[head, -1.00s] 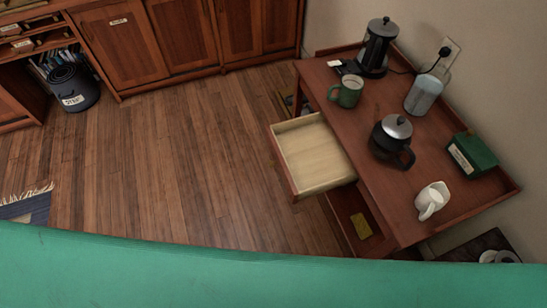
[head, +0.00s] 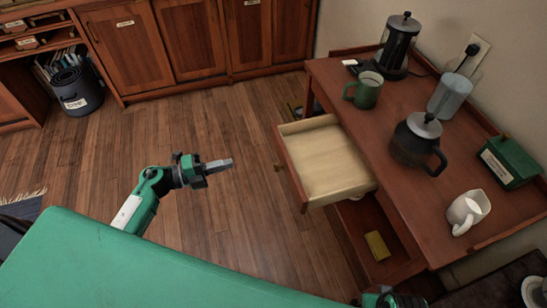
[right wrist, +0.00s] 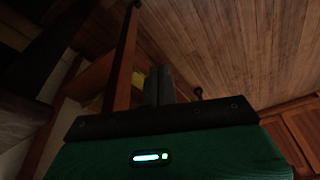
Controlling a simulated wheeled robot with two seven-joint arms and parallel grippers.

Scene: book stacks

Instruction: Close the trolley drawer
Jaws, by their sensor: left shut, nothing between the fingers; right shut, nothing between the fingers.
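The trolley (head: 392,128) is a reddish wooden stand at the right of the head view. Its pale-lined drawer (head: 325,160) is pulled out to the left, looks empty, and has a small knob (head: 277,167) on its front. My left gripper (head: 229,163) is shut and empty over the floor, left of the drawer front and apart from it. Part of my right arm shows at the bottom edge of the head view, below the trolley's near end. In the dark right wrist view my right gripper (right wrist: 160,86) is shut, with wooden trolley parts beyond it.
A yellow item (head: 377,245) lies on the lower shelf. The floor (head: 220,110) left of the drawer is clear.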

